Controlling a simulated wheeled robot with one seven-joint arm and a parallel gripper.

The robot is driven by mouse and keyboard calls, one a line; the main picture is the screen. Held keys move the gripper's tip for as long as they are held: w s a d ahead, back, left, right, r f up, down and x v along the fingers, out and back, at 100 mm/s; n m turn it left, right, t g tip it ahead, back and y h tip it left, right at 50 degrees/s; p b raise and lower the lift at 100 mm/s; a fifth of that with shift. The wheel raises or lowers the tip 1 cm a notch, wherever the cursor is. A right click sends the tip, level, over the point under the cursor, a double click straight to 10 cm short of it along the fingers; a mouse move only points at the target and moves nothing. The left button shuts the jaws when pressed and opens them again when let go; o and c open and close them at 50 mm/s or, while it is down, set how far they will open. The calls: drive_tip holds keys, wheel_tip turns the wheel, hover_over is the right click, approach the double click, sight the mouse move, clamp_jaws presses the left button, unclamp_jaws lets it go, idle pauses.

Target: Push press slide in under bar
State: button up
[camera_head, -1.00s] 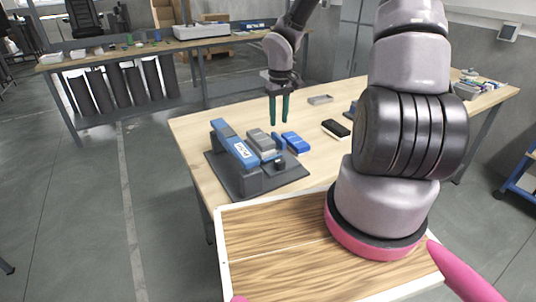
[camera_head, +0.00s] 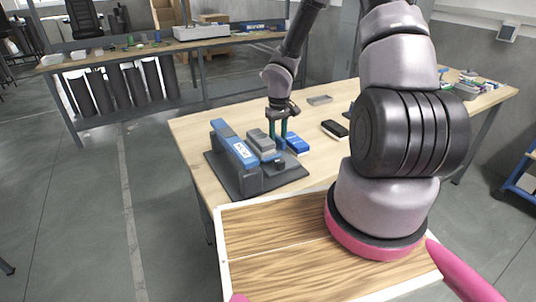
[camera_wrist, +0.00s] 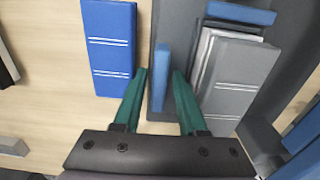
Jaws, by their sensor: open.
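The press stands on a dark base plate (camera_head: 222,178) at the near left of the table, with a labelled blue bar (camera_head: 235,146) across it. A grey striped block (camera_head: 260,140), likely the slide, sits beside the bar, apart from it; it also shows in the wrist view (camera_wrist: 235,82). My gripper (camera_head: 278,138) is low beyond the grey block, pointing down. In the wrist view its teal fingers (camera_wrist: 159,76) are open, one each side of a narrow blue tab (camera_wrist: 161,92). I cannot tell whether they touch it.
A blue striped block (camera_head: 298,144) lies on the wooden table just right of my gripper; it shows in the wrist view (camera_wrist: 108,48). A black block (camera_head: 335,129) and a grey tray (camera_head: 319,100) lie farther right and back. Bare table lies between them.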

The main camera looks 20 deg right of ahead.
drive_tip(key=shift+s+d+f, duration=0.1)
drive_tip(key=shift+s+f, duration=0.1)
drive_tip(key=shift+f, duration=0.15)
clamp_jaws()
drive_tip(key=shift+s+a, duration=0.5)
drive_tip(key=shift+a, duration=1.25)
drive_tip(key=shift+s+a, duration=0.5)
drive_tip(key=shift+a, duration=1.25)
drive_tip(key=shift+s+a, duration=0.5)
drive_tip(key=shift+a, duration=1.5)
unclamp_jaws()
drive_tip(key=shift+w+r, duration=0.15)
drive_tip(key=shift+r, duration=0.5)
drive_tip(key=shift+w+a+r, duration=0.1)
drive_tip(key=shift+a+r, duration=0.05)
drive_tip(key=shift+r, duration=2.75)
